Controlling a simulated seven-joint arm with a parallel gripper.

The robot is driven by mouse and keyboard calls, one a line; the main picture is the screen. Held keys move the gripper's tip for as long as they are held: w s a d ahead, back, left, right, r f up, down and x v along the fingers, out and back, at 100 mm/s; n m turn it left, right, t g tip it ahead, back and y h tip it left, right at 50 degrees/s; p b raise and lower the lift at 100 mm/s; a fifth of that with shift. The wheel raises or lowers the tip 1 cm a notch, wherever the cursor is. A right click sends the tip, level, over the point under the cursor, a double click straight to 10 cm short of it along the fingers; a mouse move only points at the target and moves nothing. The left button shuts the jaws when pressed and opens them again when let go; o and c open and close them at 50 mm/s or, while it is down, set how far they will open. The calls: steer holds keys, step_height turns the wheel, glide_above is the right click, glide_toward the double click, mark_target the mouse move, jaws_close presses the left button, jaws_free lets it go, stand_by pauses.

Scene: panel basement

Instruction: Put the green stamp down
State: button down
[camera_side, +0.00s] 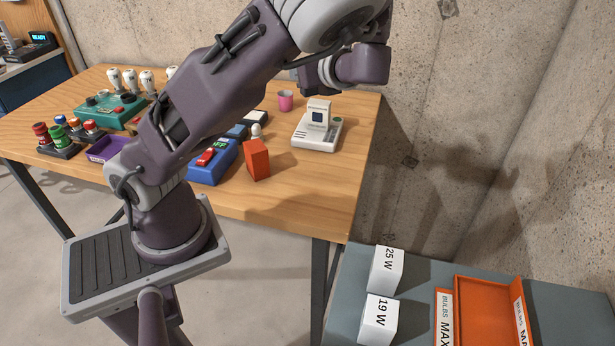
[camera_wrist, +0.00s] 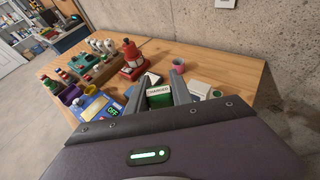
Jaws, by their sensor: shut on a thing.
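In the wrist view, my gripper (camera_wrist: 160,80) is shut on the green stamp (camera_wrist: 159,98), a small green block with a white label reading CHARGED. It sits between the two grey fingers, above the wooden table. Its underside is hidden, so I cannot tell whether it touches anything. In the side view, my arm hides the fingers and the stamp.
The wooden table (camera_side: 305,197) holds a blue device (camera_side: 212,165), an orange block (camera_side: 256,160), a white device (camera_side: 317,130), a pink cup (camera_side: 285,101) and a purple tray (camera_side: 108,149). A red device (camera_wrist: 131,63) stands behind the fingers. Bare wood lies at the front right.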

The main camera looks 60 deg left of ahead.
steer(key=shift+n+g, duration=0.4)
steer(key=d+f, duration=0.1)
steer(key=f, duration=0.5)
steer(key=s+f, duration=0.1)
steer(key=f, duration=0.6)
steer(key=s+d+f, duration=0.1)
steer(key=f, duration=0.6)
steer(key=shift+s+d+f, duration=0.15)
steer(key=shift+d+f, duration=0.05)
steer(key=shift+d, duration=0.1)
steer(key=c, duration=1.1)
jaws_free()
